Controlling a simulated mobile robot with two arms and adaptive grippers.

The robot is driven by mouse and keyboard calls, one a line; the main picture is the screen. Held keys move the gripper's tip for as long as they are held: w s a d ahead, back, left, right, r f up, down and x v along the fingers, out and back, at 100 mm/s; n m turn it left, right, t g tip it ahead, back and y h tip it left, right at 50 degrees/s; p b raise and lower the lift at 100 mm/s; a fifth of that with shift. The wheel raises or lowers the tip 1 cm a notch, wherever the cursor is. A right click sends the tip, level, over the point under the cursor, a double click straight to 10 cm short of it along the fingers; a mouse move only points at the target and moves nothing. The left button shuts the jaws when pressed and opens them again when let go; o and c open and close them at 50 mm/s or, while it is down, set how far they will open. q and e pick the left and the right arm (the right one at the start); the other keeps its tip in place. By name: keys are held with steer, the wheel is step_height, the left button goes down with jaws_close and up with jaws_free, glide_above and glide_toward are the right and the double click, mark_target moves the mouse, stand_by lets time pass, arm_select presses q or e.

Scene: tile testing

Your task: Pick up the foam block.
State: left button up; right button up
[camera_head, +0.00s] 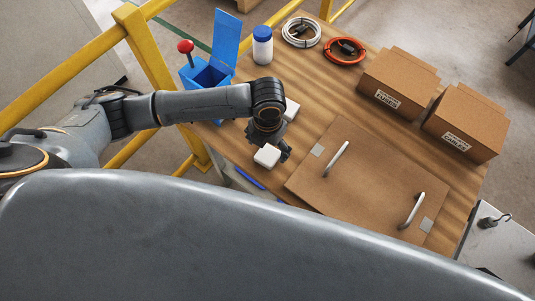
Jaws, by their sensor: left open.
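My left arm reaches in from the left over the table, and my left gripper (277,150) points down near the table's front left part. It is open. A small white block (267,155), which looks like the foam block, shows right beside the fingers; I cannot tell whether they touch it. A second white piece (292,109) lies just behind my wrist, partly hidden by it; I cannot tell what it is. My right gripper is not in view.
A brown panel with two handles (365,178) lies right of the gripper. Two cardboard boxes (399,82) (465,122) stand at the right. A blue open box (208,74), a white jar with a blue lid (263,46) and coiled white (301,32) and red (344,50) cables are at the back.

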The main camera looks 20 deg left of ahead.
mark_target(268, 154)
arm_select(q)
steer(key=shift+w+a+f+p, duration=0.1)
steer(key=shift+w+f+p, duration=0.1)
steer(key=shift+f, duration=1.25)
steer(key=shift+w+a+f+p, duration=0.1)
steer(key=shift+w+f+p, duration=0.1)
steer(key=shift+f, duration=1.25)
steer(key=c, duration=0.8)
